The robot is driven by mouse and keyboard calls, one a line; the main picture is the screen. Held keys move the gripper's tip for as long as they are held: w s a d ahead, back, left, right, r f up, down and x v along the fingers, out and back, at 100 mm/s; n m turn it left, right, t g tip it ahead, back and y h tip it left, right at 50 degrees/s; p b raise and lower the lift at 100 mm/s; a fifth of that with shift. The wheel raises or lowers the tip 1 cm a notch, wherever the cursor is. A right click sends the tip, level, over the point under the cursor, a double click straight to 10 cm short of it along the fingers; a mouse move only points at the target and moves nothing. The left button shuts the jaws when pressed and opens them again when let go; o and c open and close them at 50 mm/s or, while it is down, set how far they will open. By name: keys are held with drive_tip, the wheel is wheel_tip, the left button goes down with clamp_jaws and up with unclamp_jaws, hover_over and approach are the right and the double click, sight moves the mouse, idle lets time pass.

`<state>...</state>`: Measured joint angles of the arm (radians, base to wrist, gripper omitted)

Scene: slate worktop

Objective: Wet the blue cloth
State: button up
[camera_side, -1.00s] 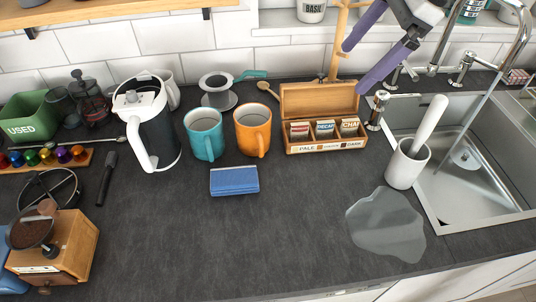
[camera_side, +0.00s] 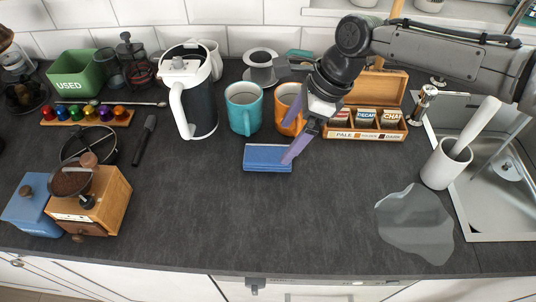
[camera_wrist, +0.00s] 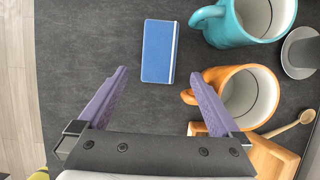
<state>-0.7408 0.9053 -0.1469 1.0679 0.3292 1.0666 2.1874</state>
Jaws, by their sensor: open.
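The blue cloth (camera_side: 266,158) is a folded flat rectangle lying on the worktop in front of the teal and orange mugs. It shows whole in the wrist view (camera_wrist: 158,50). My gripper (camera_side: 287,143), with purple fingers, is open and empty above it, at the cloth's right side in the side view. In the wrist view my fingertips (camera_wrist: 158,73) stand apart, one on each side of the cloth's near end.
The teal mug (camera_side: 244,108) and the orange mug (camera_side: 289,104) stand close behind the cloth. The tea box (camera_side: 365,134) is right of them. The worktop in front of the cloth is clear.

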sight(278, 153)
drive_tip(key=shift+x, duration=2.95)
drive_tip(key=shift+s+d, duration=0.1)
drive_tip(key=shift+c, duration=0.3)
